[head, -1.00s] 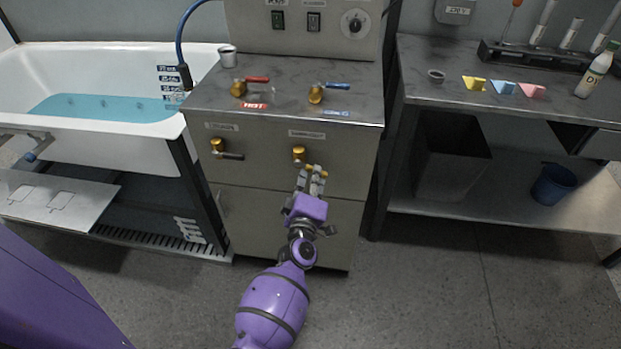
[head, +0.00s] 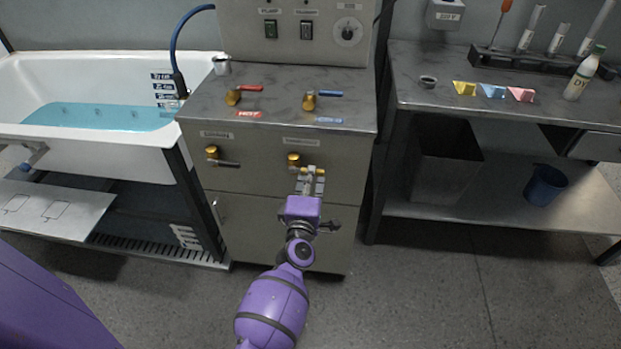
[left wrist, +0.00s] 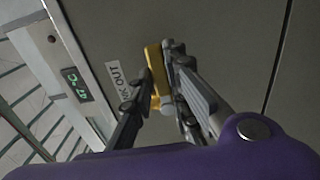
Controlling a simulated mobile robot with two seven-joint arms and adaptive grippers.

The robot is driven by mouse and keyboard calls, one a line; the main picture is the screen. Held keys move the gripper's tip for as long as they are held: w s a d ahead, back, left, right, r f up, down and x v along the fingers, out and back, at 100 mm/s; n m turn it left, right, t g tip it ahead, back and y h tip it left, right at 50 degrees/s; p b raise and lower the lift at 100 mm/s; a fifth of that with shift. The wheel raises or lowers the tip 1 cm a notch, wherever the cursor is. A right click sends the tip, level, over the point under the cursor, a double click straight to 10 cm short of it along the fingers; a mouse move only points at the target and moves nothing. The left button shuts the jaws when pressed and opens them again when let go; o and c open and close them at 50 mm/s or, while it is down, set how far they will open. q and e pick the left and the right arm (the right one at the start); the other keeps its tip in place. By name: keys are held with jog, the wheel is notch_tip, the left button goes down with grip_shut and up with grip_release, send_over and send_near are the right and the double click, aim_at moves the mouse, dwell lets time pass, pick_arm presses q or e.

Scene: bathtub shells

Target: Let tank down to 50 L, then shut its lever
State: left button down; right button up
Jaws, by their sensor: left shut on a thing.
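The grey cabinet (head: 270,215) carries two brass valves on its front. My left gripper (head: 312,172) is shut on the lever of the right front valve (head: 293,160), beside and slightly below the valve body. In the left wrist view the fingers (left wrist: 158,95) close around the yellow lever part (left wrist: 154,70), near a label (left wrist: 115,74) ending in "OUT". A green digital readout (left wrist: 77,84) shows there, tilted; its digits are hard to read. The left front valve (head: 212,153) has its dark lever pointing right. My right gripper is not in view.
A white bathtub (head: 70,140) with blue water (head: 95,117) stands left. Red (head: 248,88) and blue (head: 328,94) levers sit on the cabinet top. A bench (head: 410,95) stands right, with a blue bucket (head: 545,185) below. The floor in front is clear.

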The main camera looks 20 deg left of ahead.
pick_arm(q)
jog(key=c, duration=1.7)
grip_release()
jog(key=v, duration=1.2)
jog(key=shift+r, duration=0.15)
